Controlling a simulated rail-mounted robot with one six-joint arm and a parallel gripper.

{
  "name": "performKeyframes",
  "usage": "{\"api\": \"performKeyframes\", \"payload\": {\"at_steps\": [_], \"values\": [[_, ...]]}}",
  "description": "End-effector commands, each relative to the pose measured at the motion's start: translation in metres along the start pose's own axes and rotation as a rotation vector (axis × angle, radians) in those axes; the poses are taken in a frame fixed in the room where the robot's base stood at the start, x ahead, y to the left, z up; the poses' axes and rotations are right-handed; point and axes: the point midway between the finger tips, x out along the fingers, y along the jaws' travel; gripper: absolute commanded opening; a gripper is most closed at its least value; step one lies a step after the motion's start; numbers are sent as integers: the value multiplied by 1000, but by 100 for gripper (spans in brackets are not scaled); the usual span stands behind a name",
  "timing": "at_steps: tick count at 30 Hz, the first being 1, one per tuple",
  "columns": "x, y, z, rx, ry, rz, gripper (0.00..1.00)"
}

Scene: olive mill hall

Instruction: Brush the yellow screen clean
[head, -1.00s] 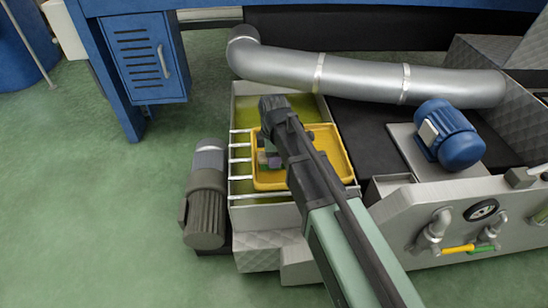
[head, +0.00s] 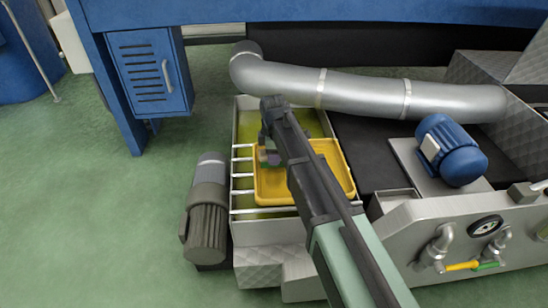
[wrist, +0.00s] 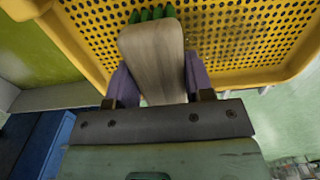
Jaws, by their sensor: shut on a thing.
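The yellow screen (head: 272,190) is a shallow perforated tray with a raised rim, set over an open metal tank. My gripper (head: 269,156) is over its far left part. In the wrist view my gripper (wrist: 155,88), with purple fingers, is shut on a brush (wrist: 152,55) with a pale wooden body. Green bristles (wrist: 150,14) show past its far end. The yellow screen (wrist: 235,40) lies behind the brush, with dark round holes. I cannot tell whether the bristles touch it. My arm hides the middle of the screen in the head view.
Metal bars (head: 242,175) cross the tank (head: 265,228), which holds greenish liquid. A thick silver pipe (head: 365,92) runs behind it. A grey motor (head: 205,215) stands to the left and a blue motor (head: 452,150) to the right. Green floor (head: 90,220) is open at left.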

Motion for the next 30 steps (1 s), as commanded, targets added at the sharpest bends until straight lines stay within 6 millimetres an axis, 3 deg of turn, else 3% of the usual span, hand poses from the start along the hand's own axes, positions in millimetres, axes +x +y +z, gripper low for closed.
{"api": "performKeyframes", "payload": {"at_steps": [14,30], "values": [[-1,39,0,1,0,2,25],[-1,30,11,1,0,1,25]]}}
